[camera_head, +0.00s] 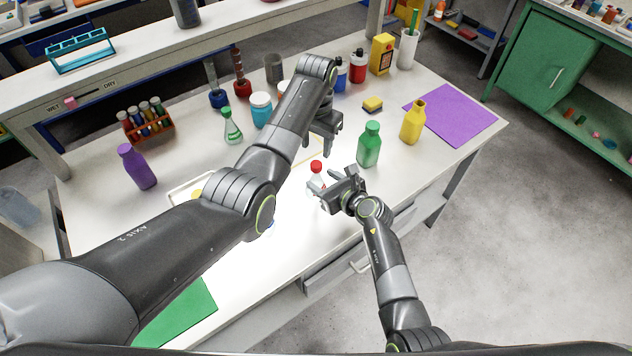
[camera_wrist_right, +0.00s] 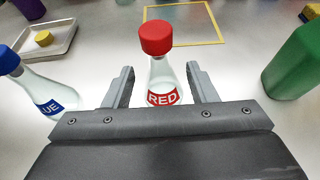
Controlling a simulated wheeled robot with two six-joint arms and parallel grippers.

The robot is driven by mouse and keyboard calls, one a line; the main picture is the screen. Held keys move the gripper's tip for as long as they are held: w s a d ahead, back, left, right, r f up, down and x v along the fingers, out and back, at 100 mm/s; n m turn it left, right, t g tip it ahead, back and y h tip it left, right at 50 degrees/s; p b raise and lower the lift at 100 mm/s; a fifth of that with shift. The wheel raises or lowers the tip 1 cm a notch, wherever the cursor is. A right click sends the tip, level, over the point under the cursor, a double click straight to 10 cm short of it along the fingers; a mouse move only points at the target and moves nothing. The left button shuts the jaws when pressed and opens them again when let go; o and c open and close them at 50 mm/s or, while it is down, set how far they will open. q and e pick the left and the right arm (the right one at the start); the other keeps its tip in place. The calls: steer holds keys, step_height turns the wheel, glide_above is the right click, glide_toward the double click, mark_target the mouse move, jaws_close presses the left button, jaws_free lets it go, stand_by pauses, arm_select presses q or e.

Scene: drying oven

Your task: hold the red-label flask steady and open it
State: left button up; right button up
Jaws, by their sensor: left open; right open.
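The red-label flask is a clear conical flask with a red cap (camera_head: 316,166) and stands upright on the white table. In the right wrist view the flask (camera_wrist_right: 161,80) shows its red label reading RED, with the red cap on its neck. My right gripper (camera_wrist_right: 160,88) is open, with one finger on each side of the flask; I cannot tell whether either touches it. In the head view my right gripper (camera_head: 325,187) partly covers the flask. My left gripper (camera_head: 323,145) is open, pointing down, just behind and above the flask, apart from the cap.
A blue-label flask (camera_wrist_right: 42,92) stands left of the red one, near a tray (camera_wrist_right: 50,40). A green bottle (camera_head: 369,145) and a yellow bottle (camera_head: 413,122) stand to the right. A yellow outlined square (camera_wrist_right: 185,25) lies behind the flask.

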mark_target(316, 164)
steer(key=shift+x, duration=1.1)
jaws_close()
arm_select(q)
steer(key=shift+o, duration=0.7)
steer(key=shift+s+a+r+m+t+h, duration=0.2)
steer(key=shift+a+r+m+t+h, duration=0.25)
steer(key=shift+r+m+h, duration=0.2)
steer(key=s+a+r+m+t+h, duration=0.2)
steer(key=s+a+r+m, duration=0.1)
steer(key=x, duration=1.1)
steer(key=shift+w+d+f, duration=0.15)
steer(key=shift+d+f, duration=0.05)
steer(key=shift+f, duration=0.05)
